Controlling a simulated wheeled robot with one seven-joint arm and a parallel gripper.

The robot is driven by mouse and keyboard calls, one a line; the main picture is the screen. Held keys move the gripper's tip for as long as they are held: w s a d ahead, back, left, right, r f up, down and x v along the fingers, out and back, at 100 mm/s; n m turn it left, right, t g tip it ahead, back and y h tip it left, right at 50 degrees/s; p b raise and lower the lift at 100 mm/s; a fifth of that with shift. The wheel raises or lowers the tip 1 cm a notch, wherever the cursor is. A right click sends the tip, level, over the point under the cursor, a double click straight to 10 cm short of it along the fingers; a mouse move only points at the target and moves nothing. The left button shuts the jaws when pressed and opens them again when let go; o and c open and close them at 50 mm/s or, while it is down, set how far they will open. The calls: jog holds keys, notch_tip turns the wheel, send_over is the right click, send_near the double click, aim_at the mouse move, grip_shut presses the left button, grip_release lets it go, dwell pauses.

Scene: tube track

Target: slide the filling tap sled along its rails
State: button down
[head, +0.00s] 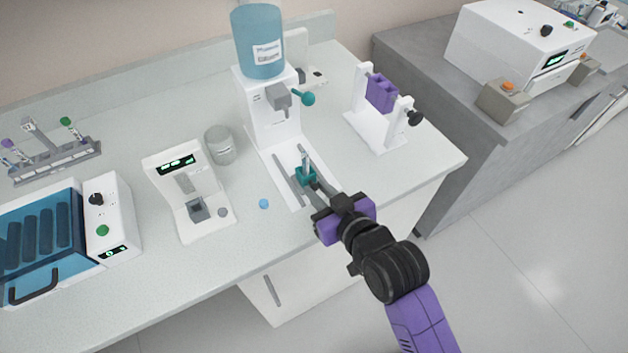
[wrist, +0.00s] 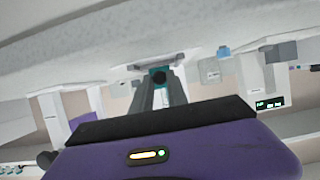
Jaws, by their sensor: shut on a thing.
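The filling tap station (head: 272,112) is a white stand with a blue bottle (head: 258,42) on top and a grey tap with a teal-knobbed lever. The teal sled (head: 305,175) sits on the rails (head: 289,182) of the white base, near its front end. A small clear tube stands upright in the sled. My gripper (head: 311,183) reaches in from the front right and is shut on the sled. In the wrist view the two fingers converge on the teal sled (wrist: 158,76); the fingers partly hide it.
A small white device with a green display (head: 185,190) and a grey jar (head: 219,145) stand left of the station. A white stand with a purple block (head: 381,93) is to the right. A blue cap (head: 263,203) lies on the counter. The counter's front edge is close to my wrist.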

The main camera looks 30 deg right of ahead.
jog(key=shift+s, duration=0.75)
jog(key=c, duration=1.3)
grip_release()
jog(key=shift+s, duration=0.1)
jog(key=b+v, duration=0.1)
jog(key=v, duration=0.6)
jog(key=shift+s+r, duration=0.2)
jog(key=shift+s, duration=0.15)
